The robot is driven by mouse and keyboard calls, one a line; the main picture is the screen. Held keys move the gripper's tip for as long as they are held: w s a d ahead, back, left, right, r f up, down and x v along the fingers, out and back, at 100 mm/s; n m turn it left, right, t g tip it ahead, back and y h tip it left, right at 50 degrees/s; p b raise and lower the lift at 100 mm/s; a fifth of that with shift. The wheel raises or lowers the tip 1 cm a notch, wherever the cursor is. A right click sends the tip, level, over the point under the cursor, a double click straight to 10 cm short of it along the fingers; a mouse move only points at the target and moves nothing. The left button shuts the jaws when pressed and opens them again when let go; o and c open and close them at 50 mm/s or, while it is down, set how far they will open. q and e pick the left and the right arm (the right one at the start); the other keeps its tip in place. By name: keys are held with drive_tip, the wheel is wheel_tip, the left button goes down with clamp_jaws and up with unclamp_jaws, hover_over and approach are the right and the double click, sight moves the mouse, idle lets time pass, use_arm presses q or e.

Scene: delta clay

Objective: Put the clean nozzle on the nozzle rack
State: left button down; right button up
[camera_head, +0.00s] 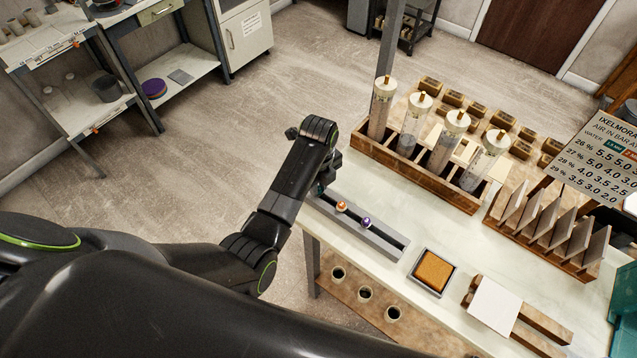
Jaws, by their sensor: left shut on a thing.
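The nozzle rack (386,243) is a long grey bar with a dark slot along the near edge of the pale worktable. An orange-topped nozzle (342,207) and a purple-topped nozzle (366,223) stand in it. My left gripper (323,183) is at the rack's far left end, pointing down and mostly hidden behind its own wrist. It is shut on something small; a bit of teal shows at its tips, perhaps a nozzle. I cannot tell whether that piece touches the rack. My right gripper is not in view.
A wooden crate (452,187) with several clear cylinders stands behind the rack. An orange sponge (434,270) sits in a small tray to the right. A slotted wooden holder (548,236) and a white card (493,304) are further right. Bare tabletop lies between rack and crate.

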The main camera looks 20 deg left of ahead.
use_arm(q)
drive_tip(key=shift+f, duration=0.1)
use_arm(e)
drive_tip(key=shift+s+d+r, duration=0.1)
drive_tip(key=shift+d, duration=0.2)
use_arm(q)
drive_tip(key=c, duration=1.3)
unclamp_jaws()
drive_tip(key=shift+o, duration=0.2)
